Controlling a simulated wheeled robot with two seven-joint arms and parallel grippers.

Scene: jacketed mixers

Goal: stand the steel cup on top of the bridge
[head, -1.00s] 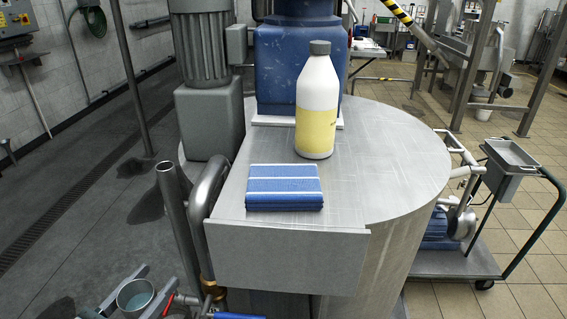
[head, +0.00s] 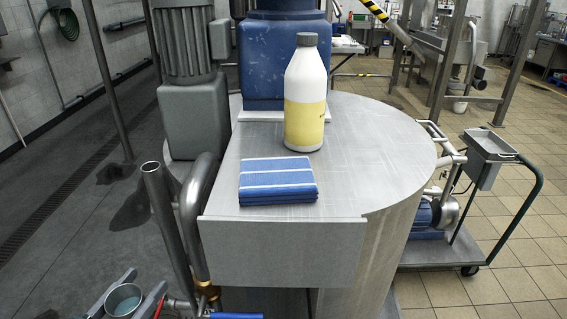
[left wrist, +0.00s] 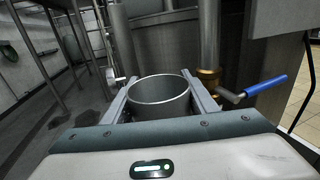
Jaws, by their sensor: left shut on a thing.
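The steel cup (head: 124,301) is at the lower left of the head view, between the fingers of my left gripper (head: 108,296). In the left wrist view the cup (left wrist: 158,92) stands upright, open mouth up, with a finger of my left gripper (left wrist: 158,98) on each side of it. The left gripper is shut on the cup. The bridge appears to be the flat grey metal top (head: 345,150) of the vessel, with a grey front plate (head: 280,252); the cup is in front of it, to the left and lower. My right gripper is not in view.
A folded blue striped cloth (head: 278,182) and a white-and-yellow bottle (head: 306,95) stand on the top. Behind are a blue housing (head: 283,60) and a grey motor (head: 187,50). Vertical pipes (head: 165,225) and a blue-handled valve (head: 235,315) are near the cup. A cart (head: 440,255) stands right.

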